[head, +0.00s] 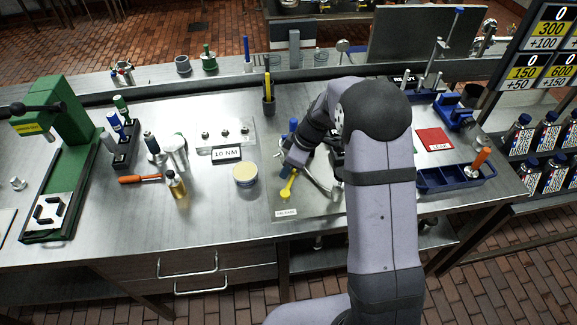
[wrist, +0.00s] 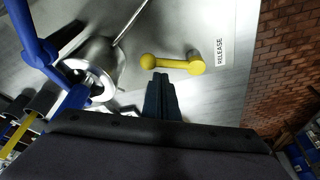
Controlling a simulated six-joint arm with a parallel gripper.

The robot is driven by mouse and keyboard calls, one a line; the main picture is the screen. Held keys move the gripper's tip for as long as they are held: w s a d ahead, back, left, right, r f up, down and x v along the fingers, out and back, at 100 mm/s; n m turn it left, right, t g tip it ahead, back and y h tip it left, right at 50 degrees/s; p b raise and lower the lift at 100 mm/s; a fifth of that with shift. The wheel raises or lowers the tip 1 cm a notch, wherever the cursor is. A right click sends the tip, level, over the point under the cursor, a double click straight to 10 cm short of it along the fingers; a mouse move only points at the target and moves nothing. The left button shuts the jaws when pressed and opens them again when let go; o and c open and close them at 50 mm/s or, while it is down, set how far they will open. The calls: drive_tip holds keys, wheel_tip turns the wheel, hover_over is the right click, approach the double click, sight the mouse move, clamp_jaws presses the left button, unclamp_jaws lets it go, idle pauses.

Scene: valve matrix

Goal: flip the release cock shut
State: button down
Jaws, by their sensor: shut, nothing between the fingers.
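The release cock's yellow lever (wrist: 172,64) lies across the wrist view beside a white label reading RELEASE (wrist: 219,52). It has a round ball at its left end and a thicker knob at its right end. In the head view the yellow lever (head: 287,187) stands at the front left of the metal plate, above its label (head: 286,212). My gripper (wrist: 158,78) is shut and empty. Its fingertips are just below the lever's left half in the wrist view; I cannot tell whether they touch it. My arm hides part of the plate in the head view.
A round metal fitting (wrist: 95,65) with blue handles and a thin rod is left of the lever in the wrist view. In the head view, a round tin (head: 245,175) stands left of the plate, and a blue tray (head: 455,180) lies right of my arm.

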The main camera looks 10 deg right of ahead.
drive_tip(key=shift+s+d+f, duration=0.1)
drive_tip(key=shift+d+f, duration=0.05)
drive_tip(key=shift+d, duration=0.1)
drive_tip(key=shift+d, duration=0.1)
idle(0.4)
